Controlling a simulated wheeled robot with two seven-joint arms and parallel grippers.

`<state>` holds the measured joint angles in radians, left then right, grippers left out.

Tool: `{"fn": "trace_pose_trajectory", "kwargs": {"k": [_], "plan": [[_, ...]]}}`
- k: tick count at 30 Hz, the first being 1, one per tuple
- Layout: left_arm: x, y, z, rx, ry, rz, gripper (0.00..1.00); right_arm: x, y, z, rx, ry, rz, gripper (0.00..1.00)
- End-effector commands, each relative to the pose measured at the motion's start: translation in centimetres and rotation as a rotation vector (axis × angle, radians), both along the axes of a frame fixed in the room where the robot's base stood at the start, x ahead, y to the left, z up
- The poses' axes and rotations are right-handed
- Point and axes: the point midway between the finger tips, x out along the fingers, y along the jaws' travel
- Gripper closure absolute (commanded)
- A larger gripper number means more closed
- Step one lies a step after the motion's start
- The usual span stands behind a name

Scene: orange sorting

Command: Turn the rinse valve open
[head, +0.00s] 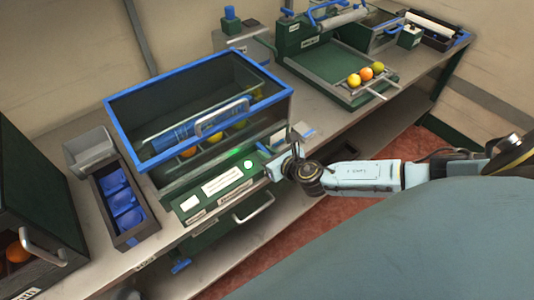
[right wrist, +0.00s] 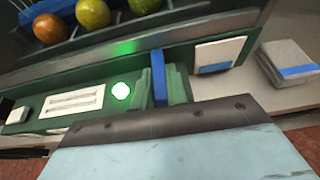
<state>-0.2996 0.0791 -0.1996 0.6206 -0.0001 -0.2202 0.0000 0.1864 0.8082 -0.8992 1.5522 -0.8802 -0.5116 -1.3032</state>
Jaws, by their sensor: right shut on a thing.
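The rinse valve shows in the right wrist view as an upright blue handle (right wrist: 158,76) at the right part of a green control panel (right wrist: 75,98). My right gripper (right wrist: 160,92) is shut on this handle, with a green piece on each side of it. In the head view my right gripper (head: 274,168) is at the right end of the panel (head: 214,193), below the blue-rimmed wash box (head: 198,76). It hides most of the handle there. My left gripper is not in view.
Several fruits (right wrist: 93,14) lie inside the wash box. A white round button (right wrist: 121,91) and a green glow are beside the handle. A drawer handle (head: 254,208) sticks out below the panel. A green press stand (head: 325,65) with fruits is further back right.

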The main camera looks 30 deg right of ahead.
Motion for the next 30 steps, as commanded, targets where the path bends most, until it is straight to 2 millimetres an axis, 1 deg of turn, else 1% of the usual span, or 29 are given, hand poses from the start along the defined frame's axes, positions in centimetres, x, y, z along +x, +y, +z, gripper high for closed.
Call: {"fn": "trace_pose_trajectory", "kwargs": {"k": [15,16,20,21,30], "plan": [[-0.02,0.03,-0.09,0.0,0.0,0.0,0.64,-0.08,-0.02,-0.1,0.0,0.003,0.021,1.0],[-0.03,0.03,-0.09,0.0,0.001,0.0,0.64,-0.08,-0.02,-0.1,-0.001,0.003,0.021,0.83],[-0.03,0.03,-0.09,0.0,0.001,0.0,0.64,-0.06,-0.02,-0.07,-0.001,0.002,0.02,0.66],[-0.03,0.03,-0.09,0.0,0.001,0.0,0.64,-0.06,-0.02,-0.06,-0.001,0.002,0.02,0.64],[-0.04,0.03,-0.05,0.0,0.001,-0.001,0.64,-0.21,-0.06,0.06,0.0,0.001,0.019,0.64]]}}
